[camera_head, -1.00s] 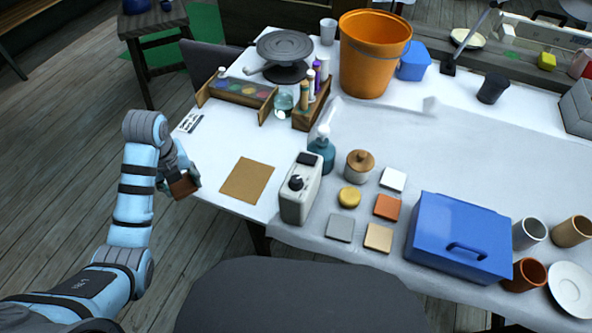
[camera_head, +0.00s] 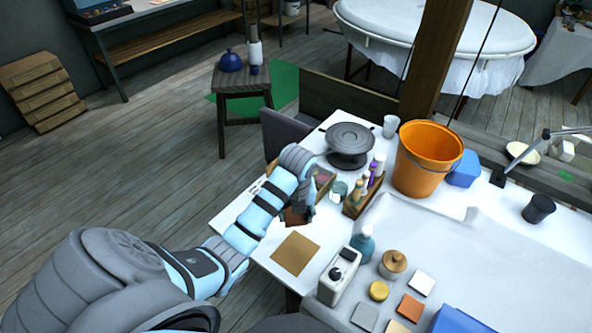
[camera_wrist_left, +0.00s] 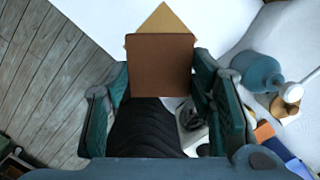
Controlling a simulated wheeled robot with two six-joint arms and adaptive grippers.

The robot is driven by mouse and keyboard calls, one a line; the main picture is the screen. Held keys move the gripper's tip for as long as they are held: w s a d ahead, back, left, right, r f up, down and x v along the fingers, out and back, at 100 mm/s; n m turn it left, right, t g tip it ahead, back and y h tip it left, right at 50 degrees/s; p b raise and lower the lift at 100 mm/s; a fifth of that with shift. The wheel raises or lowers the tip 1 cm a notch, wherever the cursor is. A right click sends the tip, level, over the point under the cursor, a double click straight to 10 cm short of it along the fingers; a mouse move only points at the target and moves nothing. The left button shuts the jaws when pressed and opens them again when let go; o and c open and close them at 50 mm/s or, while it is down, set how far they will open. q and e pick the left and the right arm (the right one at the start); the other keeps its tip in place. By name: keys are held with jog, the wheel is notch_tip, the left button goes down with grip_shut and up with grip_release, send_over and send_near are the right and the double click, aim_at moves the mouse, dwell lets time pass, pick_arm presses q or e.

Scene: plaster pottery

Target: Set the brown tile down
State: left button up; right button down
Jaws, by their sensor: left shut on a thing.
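My left gripper (camera_head: 301,205) is shut on the brown tile (camera_head: 294,217) above the left part of the white table. In the left wrist view the brown tile (camera_wrist_left: 160,65) sits between the two fingers, its flat face toward the camera. A tan square mat (camera_head: 295,254) lies on the table just in front of the gripper in the head view. In the left wrist view a corner of the mat (camera_wrist_left: 163,20) shows beyond the tile, which hides the rest. My right gripper is not in view.
A white boxy device (camera_head: 338,278) and a teal bottle (camera_head: 362,246) stand right of the mat. White (camera_head: 421,282), orange (camera_head: 410,307) and grey (camera_head: 365,316) tiles lie farther right. A wooden holder (camera_head: 362,198) and a turntable (camera_head: 349,142) stand behind.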

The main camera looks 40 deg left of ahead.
aim_at(295, 252)
pick_arm(q)
notch_tip(295, 252, down, 19)
jog(key=b, duration=0.4)
jog(key=shift+r, duration=0.1)
jog(key=shift+b, duration=0.35)
jog(key=o, duration=1.2)
notch_tip(295, 252, up, 12)
jog(key=s+d+p, duration=0.1)
jog(key=p, duration=0.3)
jog(key=shift+d, duration=0.15)
jog(key=shift+s, duration=0.15)
